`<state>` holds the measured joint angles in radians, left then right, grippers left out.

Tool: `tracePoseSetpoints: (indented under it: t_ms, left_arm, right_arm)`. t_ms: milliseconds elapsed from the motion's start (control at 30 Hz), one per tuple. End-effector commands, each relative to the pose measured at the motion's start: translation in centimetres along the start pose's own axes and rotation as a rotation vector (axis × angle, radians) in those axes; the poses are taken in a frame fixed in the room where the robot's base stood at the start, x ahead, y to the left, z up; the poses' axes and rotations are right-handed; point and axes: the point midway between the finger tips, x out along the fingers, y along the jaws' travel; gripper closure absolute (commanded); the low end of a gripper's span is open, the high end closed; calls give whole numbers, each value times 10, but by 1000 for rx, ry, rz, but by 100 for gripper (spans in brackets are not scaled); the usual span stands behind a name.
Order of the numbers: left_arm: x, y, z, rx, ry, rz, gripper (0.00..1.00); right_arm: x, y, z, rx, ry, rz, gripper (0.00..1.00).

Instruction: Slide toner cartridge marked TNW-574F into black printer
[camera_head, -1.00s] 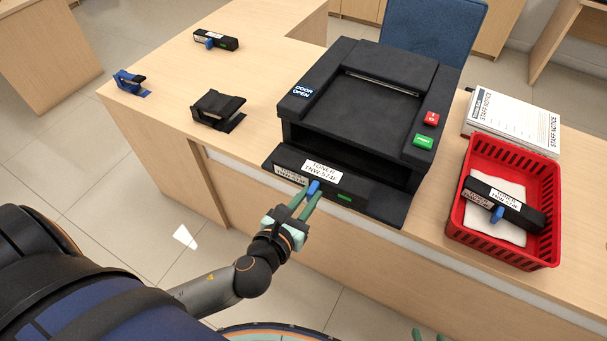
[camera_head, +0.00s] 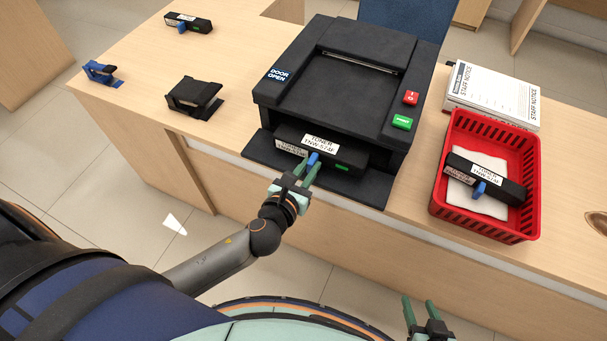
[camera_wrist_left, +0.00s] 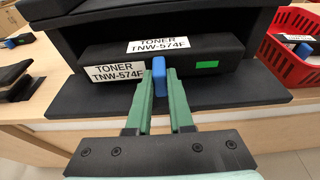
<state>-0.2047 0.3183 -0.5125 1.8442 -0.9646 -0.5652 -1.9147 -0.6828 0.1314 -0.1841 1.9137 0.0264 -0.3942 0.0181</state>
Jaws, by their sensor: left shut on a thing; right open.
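The black printer (camera_head: 345,85) stands on the counter with its front door folded down (camera_head: 375,192), and its side label reads "DOOR OPEN". The toner cartridge marked TNW-574F (camera_head: 350,160) is in the mouth of the printer above the lowered door, its labelled front face still outside. My left gripper (camera_head: 312,166) is shut on the cartridge's blue tab; the tab shows between the green fingers in the left wrist view (camera_wrist_left: 159,78). How deep the cartridge sits is hidden by the printer. My right gripper (camera_head: 420,306) is open and empty at the bottom of the head view.
A red basket (camera_head: 440,205) right of the printer holds another toner cartridge (camera_head: 490,182) on white paper. Staff notices (camera_head: 495,95) lie behind it. A black cartridge (camera_head: 188,22), a blue tape dispenser (camera_head: 100,72) and a black holder (camera_head: 195,97) stand on the left counter.

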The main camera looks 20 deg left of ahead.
Motion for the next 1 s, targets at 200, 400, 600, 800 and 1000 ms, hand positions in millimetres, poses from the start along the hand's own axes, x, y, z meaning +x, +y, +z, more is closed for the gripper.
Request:
tracePoseSetpoints:
  t_ms: [200, 400, 600, 800, 1000]
  left_arm:
    - [23, -1, 5, -2, -7, -1, 100]
    - [42, 0, 7, -1, -7, -1, 100]
    - [62, -1, 9, -1, -6, -2, 100]
    - [81, -1, 13, -1, -7, -2, 100]
    - [100, -1, 15, 0, -6, -2, 100]
  right_arm:
    - [3, 0, 2, 0, 2, 0, 45]
    - [7, 1, 6, -1, 3, 0, 45]
    - [12, 1, 10, -1, 4, 0, 45]
    - [17, 2, 15, -1, 4, 0, 45]
    - [22, 2, 21, -1, 4, 0, 45]
